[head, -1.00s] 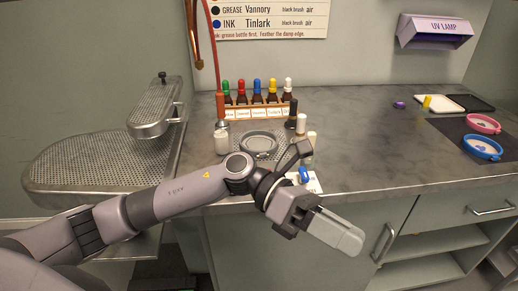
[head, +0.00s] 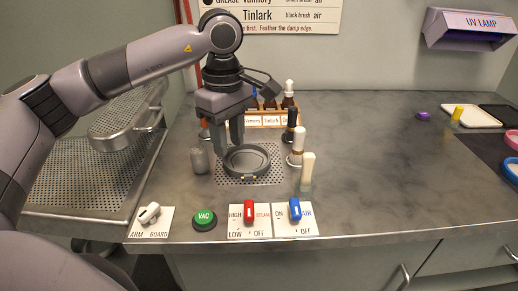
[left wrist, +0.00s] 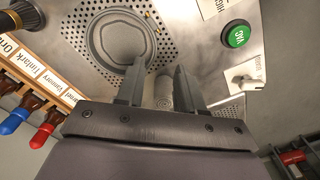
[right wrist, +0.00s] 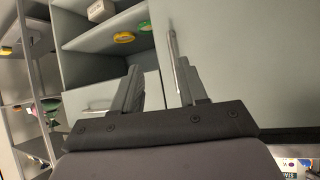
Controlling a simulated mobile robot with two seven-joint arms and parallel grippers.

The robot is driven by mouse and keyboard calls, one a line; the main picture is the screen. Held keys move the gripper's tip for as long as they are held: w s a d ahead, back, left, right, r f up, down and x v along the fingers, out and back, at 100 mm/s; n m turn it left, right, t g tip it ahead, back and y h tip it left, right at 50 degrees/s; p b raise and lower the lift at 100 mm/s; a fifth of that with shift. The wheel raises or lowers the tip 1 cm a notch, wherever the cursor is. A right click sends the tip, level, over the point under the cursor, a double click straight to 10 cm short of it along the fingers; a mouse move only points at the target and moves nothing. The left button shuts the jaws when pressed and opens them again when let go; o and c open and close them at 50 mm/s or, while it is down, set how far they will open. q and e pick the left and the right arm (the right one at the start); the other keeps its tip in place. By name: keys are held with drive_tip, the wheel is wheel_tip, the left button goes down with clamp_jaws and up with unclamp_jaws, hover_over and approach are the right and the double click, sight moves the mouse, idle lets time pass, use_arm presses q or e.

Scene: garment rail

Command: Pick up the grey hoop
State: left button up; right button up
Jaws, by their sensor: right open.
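The grey hoop (head: 247,160) lies flat on a perforated plate on the grey counter, with a small brass-coloured clasp on its near side. It also shows in the left wrist view (left wrist: 122,38). My left gripper (head: 230,145) points down over the hoop's left rim. Its fingers are apart with nothing held between them; in the left wrist view (left wrist: 158,70) one fingertip overlaps the hoop's rim. Whether it touches, I cannot tell. My right gripper (right wrist: 158,72) is open and empty, facing cabinet fronts and shelves; it is not in the head view.
A small grey-white jar (head: 200,160) stands just left of the hoop. Bottles and brushes, including a white-capped one (head: 298,143), stand to its right. A bottle rack (head: 270,120) is behind. Switches and a green button (head: 204,219) line the front edge.

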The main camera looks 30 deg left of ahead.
sight(231, 168)
use_arm(q)
drive_tip(key=shift+w+a+f, duration=0.1)
drive_tip(key=shift+w+f, duration=0.1)
drive_tip(key=shift+f, duration=0.35)
drive_tip(key=f, duration=0.5)
drive_tip(key=shift+w+a+f, duration=0.25)
drive_tip(key=shift+f, duration=0.15)
use_arm(e)
drive_tip(key=shift+s+f, duration=0.55)
use_arm(q)
clamp_jaws()
use_arm(e)
drive_tip(key=shift+w+a+r, duration=0.1)
drive_tip(key=shift+w+r, duration=0.1)
drive_tip(key=shift+r, duration=0.05)
